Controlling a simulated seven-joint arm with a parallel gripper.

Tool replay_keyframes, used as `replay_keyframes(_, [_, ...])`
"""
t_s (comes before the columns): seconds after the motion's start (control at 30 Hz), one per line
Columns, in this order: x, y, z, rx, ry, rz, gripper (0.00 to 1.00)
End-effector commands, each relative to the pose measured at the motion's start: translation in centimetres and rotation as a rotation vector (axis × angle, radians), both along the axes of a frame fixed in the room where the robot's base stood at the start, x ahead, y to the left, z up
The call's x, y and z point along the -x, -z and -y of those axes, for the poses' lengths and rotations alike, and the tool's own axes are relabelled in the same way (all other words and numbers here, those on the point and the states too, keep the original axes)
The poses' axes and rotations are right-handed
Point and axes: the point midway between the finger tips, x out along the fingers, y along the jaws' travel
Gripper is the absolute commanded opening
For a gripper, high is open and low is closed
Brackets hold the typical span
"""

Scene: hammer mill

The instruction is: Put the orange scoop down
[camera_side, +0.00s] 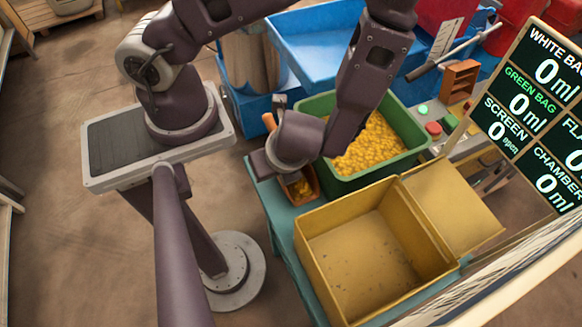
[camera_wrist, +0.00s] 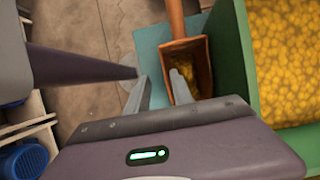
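The orange scoop (camera_wrist: 203,62) is on or just above the teal table (camera_wrist: 152,38), beside the green bin, with yellow kernels inside it. Its handle (camera_wrist: 175,18) points to the top of the wrist view. In the side view the scoop (camera_side: 311,181) is partly hidden by my gripper, and its handle (camera_side: 269,122) rises behind. My gripper (camera_wrist: 161,76) is open, its fingertips apart. One finger is over the scoop's inside and the other is outside its left wall. I see a gap between them and cannot tell whether either touches the wall.
The green bin (camera_side: 412,143), full of yellow kernels, stands close behind the scoop. An open yellow box (camera_side: 325,255) stands in front on the table. A blue tray (camera_side: 300,80) is at the back. A display board (camera_side: 540,115) stands at the right.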

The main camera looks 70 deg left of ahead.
Motion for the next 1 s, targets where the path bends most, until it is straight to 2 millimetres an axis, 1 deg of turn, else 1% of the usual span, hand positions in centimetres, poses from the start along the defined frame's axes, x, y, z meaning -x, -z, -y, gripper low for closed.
replay_keyframes(0.13, [-0.2,1.4,-0.9,-0.002,-0.001,-0.002,0.28])
replay_keyframes(0.23, [-0.6,3.1,-2.0,-0.003,-0.001,-0.005,0.28])
replay_keyframes(0.33, [-0.7,4.5,-2.7,-0.004,-0.002,-0.004,0.28])
replay_keyframes(0.43, [-0.8,5.1,-2.8,0.000,-0.002,-0.001,0.28])
replay_keyframes(0.6, [-0.8,5.1,-2.8,0.001,-0.003,0.001,0.28])
replay_keyframes(0.63, [-0.8,5.1,-2.8,0.001,-0.003,0.001,0.24])
replay_keyframes(0.7, [-0.8,5.1,-2.8,0.001,-0.002,0.002,0.10])
replay_keyframes(0.77, [-0.8,5.1,-2.8,0.001,-0.002,0.002,0.00])
replay_keyframes(1.0, [-0.8,5.1,-2.8,0.001,-0.002,0.002,0.00])
